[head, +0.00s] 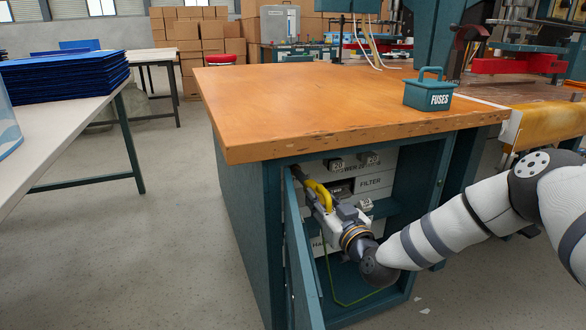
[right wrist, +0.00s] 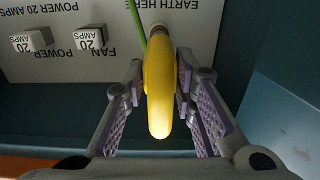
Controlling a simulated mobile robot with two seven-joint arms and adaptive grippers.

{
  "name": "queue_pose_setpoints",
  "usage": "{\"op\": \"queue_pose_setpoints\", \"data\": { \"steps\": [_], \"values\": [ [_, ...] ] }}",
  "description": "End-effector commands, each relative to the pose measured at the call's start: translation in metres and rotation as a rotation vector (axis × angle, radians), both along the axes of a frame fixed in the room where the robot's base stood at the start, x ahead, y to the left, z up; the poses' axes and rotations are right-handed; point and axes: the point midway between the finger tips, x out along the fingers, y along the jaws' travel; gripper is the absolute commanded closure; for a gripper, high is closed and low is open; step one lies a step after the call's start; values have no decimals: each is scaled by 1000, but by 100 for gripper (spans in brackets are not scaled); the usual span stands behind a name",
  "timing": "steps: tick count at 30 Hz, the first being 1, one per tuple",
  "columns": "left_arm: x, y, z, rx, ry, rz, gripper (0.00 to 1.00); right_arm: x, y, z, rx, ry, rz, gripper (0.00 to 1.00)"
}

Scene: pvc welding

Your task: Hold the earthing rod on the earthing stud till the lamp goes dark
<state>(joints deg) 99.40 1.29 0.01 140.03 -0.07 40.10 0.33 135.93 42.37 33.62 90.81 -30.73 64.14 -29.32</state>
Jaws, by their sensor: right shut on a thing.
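The earthing rod's yellow handle (head: 319,194) is inside the open cabinet under the bench. In the right wrist view the yellow handle (right wrist: 160,100) lies between the pads of my right gripper (right wrist: 165,85), which is shut on it. In the head view my right gripper (head: 332,208) is at the cabinet's left side. A panel label reading EARTH HERE (right wrist: 273,4) shows upside down near the rod's far end. The rod's tip and the stud are hidden, so I cannot tell whether they touch. I cannot make out the lamp. My left gripper is out of view.
The cabinet door (head: 301,262) stands open at the left, close to my right gripper. A green wire (head: 331,277) hangs inside the cabinet. White fuse blocks (right wrist: 88,38) sit on the panel. A FUSES box (head: 428,92) stands on the wooden benchtop (head: 310,100).

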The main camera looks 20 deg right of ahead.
Motion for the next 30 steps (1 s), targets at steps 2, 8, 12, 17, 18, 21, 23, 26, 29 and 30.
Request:
{"op": "queue_pose_setpoints", "data": {
  "steps": [2, 8, 12, 17, 18, 21, 23, 26, 29, 30],
  "values": [
    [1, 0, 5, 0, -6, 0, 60, -5, 0, 4, 0, -2, 1, 100],
    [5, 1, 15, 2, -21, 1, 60, -20, 1, 5, 1, -3, 0, 100],
    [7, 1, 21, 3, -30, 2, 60, -31, 2, 4, 0, -3, 1, 100],
    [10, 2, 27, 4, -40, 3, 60, -44, 3, 4, 0, -3, 0, 100],
    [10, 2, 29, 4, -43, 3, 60, -47, 3, 4, 0, -3, 0, 100],
    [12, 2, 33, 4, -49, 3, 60, -55, 3, 4, 0, -3, 0, 100],
    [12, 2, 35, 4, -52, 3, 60, -59, 4, 3, 0, -2, 0, 100],
    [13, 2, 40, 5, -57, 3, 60, -67, 4, 4, 0, -4, 1, 100],
    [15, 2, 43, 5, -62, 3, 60, -75, 5, 4, 0, -3, 1, 100],
    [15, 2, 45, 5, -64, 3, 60, -78, 5, 3, 0, -2, 1, 100]
  ]
}}
